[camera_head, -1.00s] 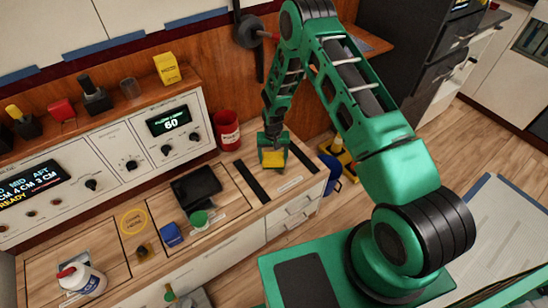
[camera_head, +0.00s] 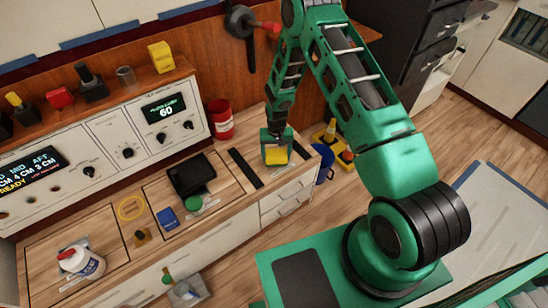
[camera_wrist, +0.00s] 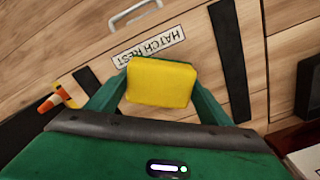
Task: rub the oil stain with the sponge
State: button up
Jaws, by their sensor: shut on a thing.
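My gripper (camera_head: 276,151) is shut on a yellow sponge (camera_wrist: 160,82), held between its two green fingers above the right end of the wooden counter (camera_head: 222,205). The sponge also shows in the head view (camera_head: 276,155). In the wrist view, a "HATCH REST" label (camera_wrist: 150,47) lies just beyond it, with black strips on either side. I cannot make out the oil stain in either view; it may be hidden behind the sponge or gripper.
A red can (camera_head: 220,119) stands behind. An orange-striped cone (camera_wrist: 63,96) is beyond the counter.

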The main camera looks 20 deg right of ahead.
aim_at(277, 154)
jog(key=shift+d+r, duration=0.1)
jog(key=shift+r, duration=3.25)
